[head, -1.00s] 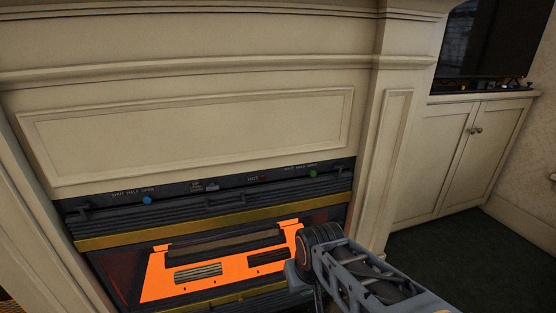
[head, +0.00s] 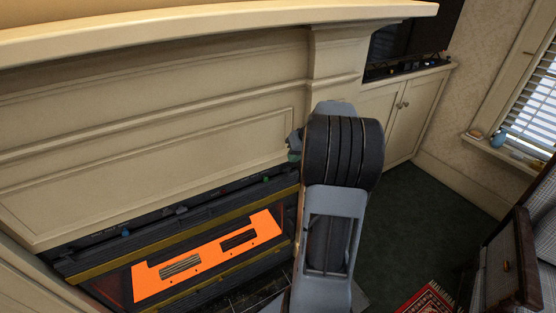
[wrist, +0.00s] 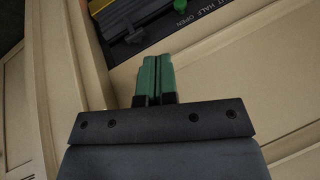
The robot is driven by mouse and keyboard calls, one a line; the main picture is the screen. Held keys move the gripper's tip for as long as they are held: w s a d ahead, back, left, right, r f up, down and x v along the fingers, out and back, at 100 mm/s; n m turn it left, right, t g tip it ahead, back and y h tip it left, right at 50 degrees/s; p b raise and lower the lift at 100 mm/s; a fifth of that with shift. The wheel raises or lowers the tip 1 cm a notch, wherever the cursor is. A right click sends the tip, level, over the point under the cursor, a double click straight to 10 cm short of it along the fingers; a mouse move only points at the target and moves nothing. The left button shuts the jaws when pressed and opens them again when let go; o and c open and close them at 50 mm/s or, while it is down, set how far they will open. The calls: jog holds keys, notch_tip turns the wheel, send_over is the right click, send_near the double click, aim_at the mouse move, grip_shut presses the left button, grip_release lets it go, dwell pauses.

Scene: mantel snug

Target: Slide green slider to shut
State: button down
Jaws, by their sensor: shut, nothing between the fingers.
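The green slider (head: 265,180) is a small knob on the dark control strip under the mantel panel, near the strip's right end. It is tiny in the head view, and its setting cannot be read there now. My gripper (head: 293,155) is in front of the mantel, up and right of the slider in the picture. In the wrist view my gripper (wrist: 158,75) has its green fingers pressed together with nothing between them.
A blue slider (head: 125,232) sits farther left on the strip. Below is an orange plate (head: 208,257) in the dark fireplace insert. A grey handle (wrist: 137,35) juts out near the label. A cabinet (head: 402,108) stands right; dark carpet (head: 410,225) is open before it.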

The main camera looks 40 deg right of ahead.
aim_at(265, 178)
jog(key=x, duration=0.6)
jog(key=d+b+x, duration=0.1)
jog(key=x, duration=0.2)
jog(key=a+f, duration=0.1)
jog(key=w+a, duration=0.1)
jog(key=shift+w+a+f, duration=0.25)
jog(key=shift+a+f, duration=0.15)
jog(key=shift+w+a+f, duration=0.1)
jog(key=shift+a+f, duration=0.1)
jog(key=shift+a, duration=0.1)
